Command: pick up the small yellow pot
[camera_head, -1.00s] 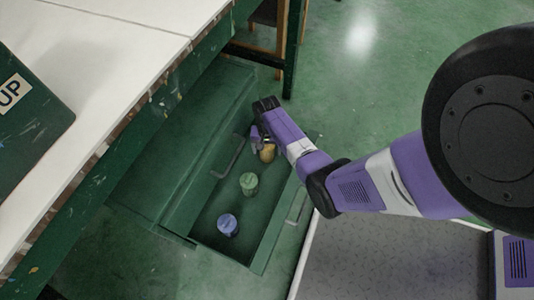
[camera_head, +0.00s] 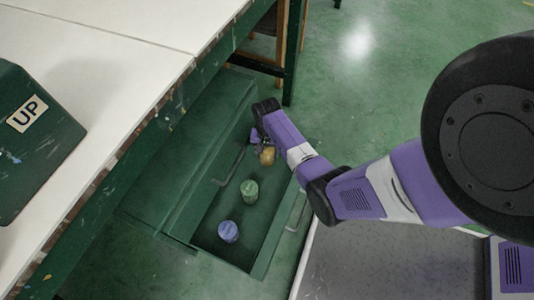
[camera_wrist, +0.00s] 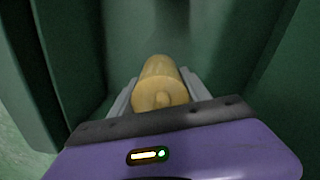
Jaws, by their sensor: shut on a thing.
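The small yellow pot (camera_head: 267,156) is at the far end of the open green drawer (camera_head: 262,262) in the head view. In the wrist view the yellow pot (camera_wrist: 160,86) sits between the two grey fingers of my gripper (camera_wrist: 160,92). My gripper (camera_head: 260,147) is shut on it. In the head view my arm partly covers the gripper and the pot. Whether the pot touches the drawer floor I cannot tell.
A green pot (camera_head: 249,191) and a blue pot (camera_head: 228,231) stand in the same drawer. The drawer walls are close around my gripper. A white-topped table (camera_head: 110,60) with a green box marked UP (camera_head: 30,140) is at the left.

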